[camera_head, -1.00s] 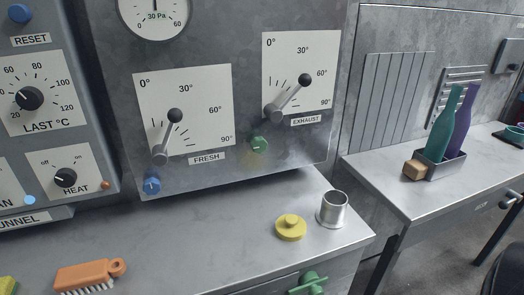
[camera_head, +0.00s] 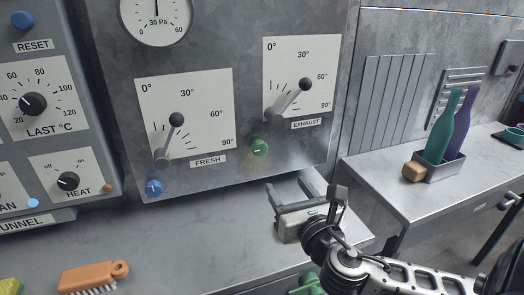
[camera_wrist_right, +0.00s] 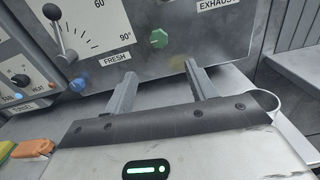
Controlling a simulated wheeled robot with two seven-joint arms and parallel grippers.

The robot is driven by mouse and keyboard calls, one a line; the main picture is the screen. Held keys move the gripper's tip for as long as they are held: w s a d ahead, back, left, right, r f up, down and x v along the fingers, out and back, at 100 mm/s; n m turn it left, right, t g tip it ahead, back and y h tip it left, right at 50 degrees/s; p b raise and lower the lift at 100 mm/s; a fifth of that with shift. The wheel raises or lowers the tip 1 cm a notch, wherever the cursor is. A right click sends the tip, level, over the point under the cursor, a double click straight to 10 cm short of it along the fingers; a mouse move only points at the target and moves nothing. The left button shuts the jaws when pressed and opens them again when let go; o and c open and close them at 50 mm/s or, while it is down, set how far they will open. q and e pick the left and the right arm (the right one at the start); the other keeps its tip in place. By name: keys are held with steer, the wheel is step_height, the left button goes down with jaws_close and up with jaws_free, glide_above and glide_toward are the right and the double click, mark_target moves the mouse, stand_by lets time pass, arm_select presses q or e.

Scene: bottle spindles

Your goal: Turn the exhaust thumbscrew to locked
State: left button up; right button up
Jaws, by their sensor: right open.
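The exhaust thumbscrew is a green knob (camera_head: 260,147) on the lower front of the grey panel, below and left of the EXHAUST label. It also shows in the right wrist view (camera_wrist_right: 159,38), above and beyond the gap between my fingers. My right gripper (camera_head: 288,186) is open and empty, below and slightly right of the green knob and apart from it. Its two fingers (camera_wrist_right: 160,72) point toward the panel. The exhaust lever (camera_head: 292,97) tilts up to the right, its black ball near 60°. My left gripper is not in view.
A blue thumbscrew (camera_head: 153,187) sits lower left on the panel, below the fresh lever (camera_head: 169,138). An orange brush (camera_head: 92,277) lies on the counter at left. The middle of the counter is clear. Two bottles (camera_head: 447,130) stand in a holder on the right table.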

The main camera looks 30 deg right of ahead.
mark_target(261, 148)
steer(key=x, duration=0.5)
steer(key=p+x, duration=0.1)
steer(key=x, duration=1)
steer(key=shift+a+r, duration=0.2)
steer(key=shift+r, duration=0.05)
steer(key=shift+n, duration=0.3)
steer(key=c, duration=1)
